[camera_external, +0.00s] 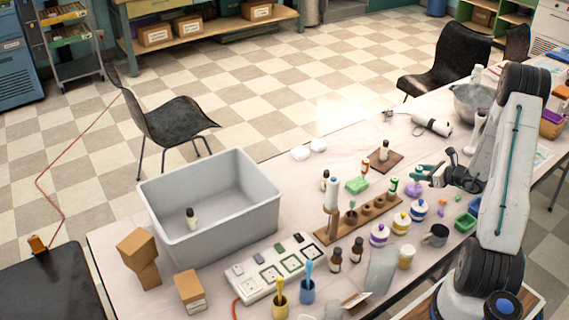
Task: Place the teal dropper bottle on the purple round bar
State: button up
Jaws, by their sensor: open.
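My gripper (424,173) is at the right of the table, with its teal fingers pointing left and apart. I see nothing held between them, though they are small here. A purple round piece (413,189), which looks like the purple round bar, is just below and left of the fingers. I cannot single out the teal dropper bottle for sure. A small pale bottle with a green band (393,186) stands just left of the purple piece. Whether the fingers touch the purple piece or hide anything is not clear.
A grey bin (262,222) holds one dark-capped bottle. The back edge is clearer.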

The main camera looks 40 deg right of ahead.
jog(key=v, duration=1.1)
jog(key=a+r+n+g+y, duration=0.25)
jog(key=a+r+n, duration=0.3)
jog(key=a, duration=0.35)
jog(key=a+r+n+g+y, duration=0.2)
jog(key=a+r+n+g, duration=0.15)
jog(key=a+n, duration=0.4)
jog(key=a+r+n+g+y, duration=0.25)
jog(key=a+r+n, duration=0.3)
jog(key=a, duration=0.55)
jog(key=s+a+r+n+g+h, duration=0.1)
jog(key=s+a+r+n+h, duration=0.2)
jog(key=s+n, duration=0.4)
jog(key=s+a+r+n+g+h, duration=0.2)
jog(key=s+a+n+h, duration=0.3)
jog(key=s+n, duration=0.3)
jog(key=shift+s+a+r+h, duration=0.25)
jog(key=shift+s+r+h, duration=0.3)
jog(key=shift+r+h, duration=0.3)
